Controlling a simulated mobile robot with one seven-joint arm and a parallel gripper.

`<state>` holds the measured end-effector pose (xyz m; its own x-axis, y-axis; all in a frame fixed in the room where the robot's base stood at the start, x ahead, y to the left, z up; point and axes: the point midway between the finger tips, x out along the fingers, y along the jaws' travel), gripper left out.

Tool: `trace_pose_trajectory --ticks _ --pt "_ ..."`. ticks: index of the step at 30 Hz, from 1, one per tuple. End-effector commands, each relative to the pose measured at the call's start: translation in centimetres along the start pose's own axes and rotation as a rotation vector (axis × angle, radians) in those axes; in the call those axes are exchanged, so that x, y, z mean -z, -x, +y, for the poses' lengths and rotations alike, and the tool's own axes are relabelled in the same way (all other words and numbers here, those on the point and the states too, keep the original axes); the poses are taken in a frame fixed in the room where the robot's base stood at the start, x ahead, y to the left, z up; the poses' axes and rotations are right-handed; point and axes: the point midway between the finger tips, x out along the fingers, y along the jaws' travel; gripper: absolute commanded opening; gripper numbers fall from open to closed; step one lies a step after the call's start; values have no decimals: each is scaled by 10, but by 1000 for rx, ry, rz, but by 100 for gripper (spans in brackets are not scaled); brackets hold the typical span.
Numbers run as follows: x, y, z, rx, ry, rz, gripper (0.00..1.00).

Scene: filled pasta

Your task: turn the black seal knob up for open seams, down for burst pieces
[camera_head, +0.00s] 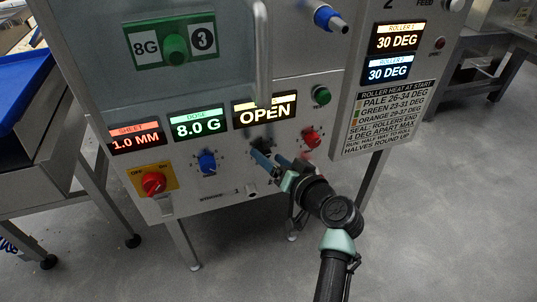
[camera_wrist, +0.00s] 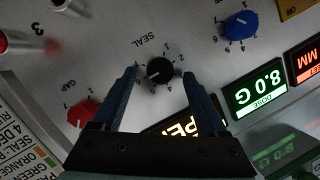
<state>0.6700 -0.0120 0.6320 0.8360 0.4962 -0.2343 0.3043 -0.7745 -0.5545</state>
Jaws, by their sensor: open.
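The black seal knob (camera_wrist: 160,70) sits on the metal panel in the wrist view, with a numbered dial and the word SEAL beside it. Its white mark points toward the lower left of that picture. My gripper (camera_wrist: 160,76) is open, with one finger on each side of the knob and gaps showing between. In the head view my gripper (camera_head: 266,160) reaches the panel below the seal display (camera_head: 265,110), which reads OPEN, and largely hides the knob there. No pasta pieces can be made out.
A red gap knob (camera_head: 311,138) is close right of my gripper; a blue dose knob (camera_head: 207,162) is left. Displays read 1.0 MM, 8.0 G, and 30 DEG for both rollers. A rule plate (camera_head: 390,112) is at right. A vertical metal bar (camera_head: 262,55) stands above the gripper.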

Motion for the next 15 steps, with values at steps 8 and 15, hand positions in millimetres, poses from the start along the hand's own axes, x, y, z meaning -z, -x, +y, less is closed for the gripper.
trace_pose_trajectory --ticks 8,15 --pt "2 63 -1 -4 -3 0 76" --pt "2 104 0 -3 -2 0 76"
